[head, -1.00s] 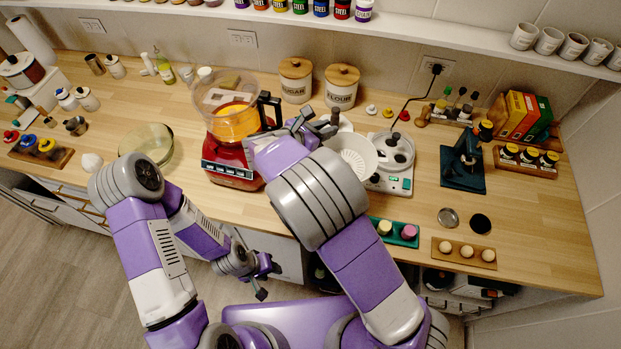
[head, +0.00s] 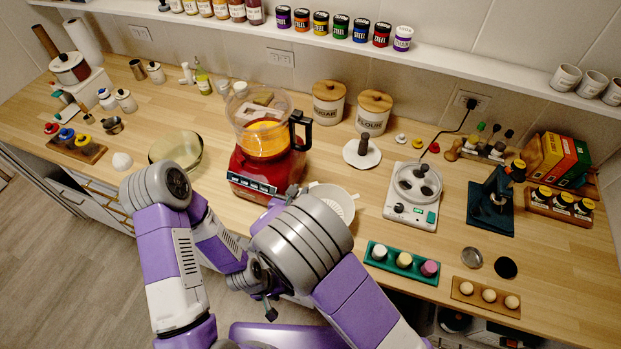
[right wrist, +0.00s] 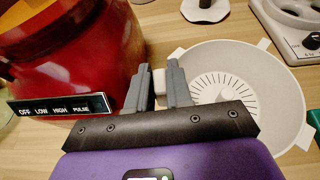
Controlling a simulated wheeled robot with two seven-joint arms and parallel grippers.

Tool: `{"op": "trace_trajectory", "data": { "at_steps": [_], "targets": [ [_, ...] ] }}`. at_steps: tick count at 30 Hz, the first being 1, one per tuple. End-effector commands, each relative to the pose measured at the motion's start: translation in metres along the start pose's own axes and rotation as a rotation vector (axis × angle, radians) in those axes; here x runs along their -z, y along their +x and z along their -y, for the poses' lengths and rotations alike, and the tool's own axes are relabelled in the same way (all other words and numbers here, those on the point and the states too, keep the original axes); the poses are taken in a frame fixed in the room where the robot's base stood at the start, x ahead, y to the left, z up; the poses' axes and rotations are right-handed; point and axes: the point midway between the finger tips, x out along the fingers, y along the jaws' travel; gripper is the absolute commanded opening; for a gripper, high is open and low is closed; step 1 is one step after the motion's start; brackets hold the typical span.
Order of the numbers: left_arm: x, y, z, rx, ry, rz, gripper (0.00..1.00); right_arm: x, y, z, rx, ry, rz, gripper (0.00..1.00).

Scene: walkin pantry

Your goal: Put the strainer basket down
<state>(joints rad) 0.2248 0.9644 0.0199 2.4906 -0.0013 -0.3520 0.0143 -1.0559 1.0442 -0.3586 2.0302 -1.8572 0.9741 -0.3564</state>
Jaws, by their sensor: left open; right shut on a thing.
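The strainer basket is a shallow white bowl with radial slots. In the head view, the basket (head: 341,203) is just right of the red food processor, near the counter's front, partly hidden by my right arm. In the right wrist view, the basket (right wrist: 255,68) is right of the fingers. My right gripper (right wrist: 165,80) is shut on a small white tab at its left rim. I cannot tell whether its base touches the wood. My left gripper (head: 270,306) is open and empty, low in front of the counter.
The food processor (head: 262,160) stands close left of the basket. A white disc with a dark handle (head: 362,152) lies behind. Bare wood shows between them.

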Motion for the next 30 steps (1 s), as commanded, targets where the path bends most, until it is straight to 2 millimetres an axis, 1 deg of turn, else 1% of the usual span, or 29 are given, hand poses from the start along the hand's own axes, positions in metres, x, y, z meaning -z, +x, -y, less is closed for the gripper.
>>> {"op": "trace_trajectory", "data": {
  "at_steps": [1, 3, 6, 9, 13, 15, 16, 18, 21, 24, 29, 30],
  "targets": [
    [0.0, -0.002, -0.001, 0.0, 0.0, 0.0, 0.43, -0.007, 0.013, 0.001, 0.004, 0.004, 0.002, 0.0],
    [0.0, -0.003, -0.001, 0.0, 0.0, 0.0, 0.43, -0.013, 0.029, 0.001, 0.003, 0.003, 0.001, 0.0],
    [0.0, -0.004, -0.002, 0.0, 0.0, 0.0, 0.43, -0.02, 0.047, 0.0, 0.002, 0.001, 0.001, 0.0],
    [0.0, -0.005, -0.002, 0.0, 0.0, 0.0, 0.43, -0.025, 0.058, 0.0, 0.001, 0.002, 0.001, 0.0],
    [0.0, -0.005, -0.002, 0.0, 0.0, 0.0, 0.43, -0.028, 0.067, 0.001, 0.002, 0.001, 0.001, 0.0],
    [0.0, -0.006, -0.002, 0.0, 0.0, 0.0, 0.43, -0.032, 0.076, 0.001, 0.002, 0.001, 0.002, 0.0],
    [0.0, -0.006, -0.002, 0.0, 0.0, 0.0, 0.43, -0.029, 0.079, 0.0, 0.001, -0.003, -0.001, 0.0],
    [0.0, -0.006, -0.002, 0.0, 0.0, 0.0, 0.43, -0.014, 0.083, 0.0, 0.001, -0.006, -0.002, 0.0],
    [0.0, -0.006, -0.002, 0.0, 0.0, 0.0, 0.43, -0.003, 0.087, 0.0, 0.001, -0.003, 0.0, 0.0],
    [0.0, -0.006, -0.002, 0.0, 0.0, 0.0, 0.43, 0.001, 0.089, 0.0, 0.001, -0.001, 0.001, 0.0],
    [0.0, -0.006, -0.002, 0.0, 0.0, 0.0, 0.43, 0.001, 0.089, 0.0, 0.001, 0.001, 0.0, 0.0],
    [0.0, -0.006, -0.002, 0.0, 0.0, 0.0, 0.43, 0.002, 0.089, 0.0, 0.001, 0.001, -0.001, 0.23]
  ]
}}
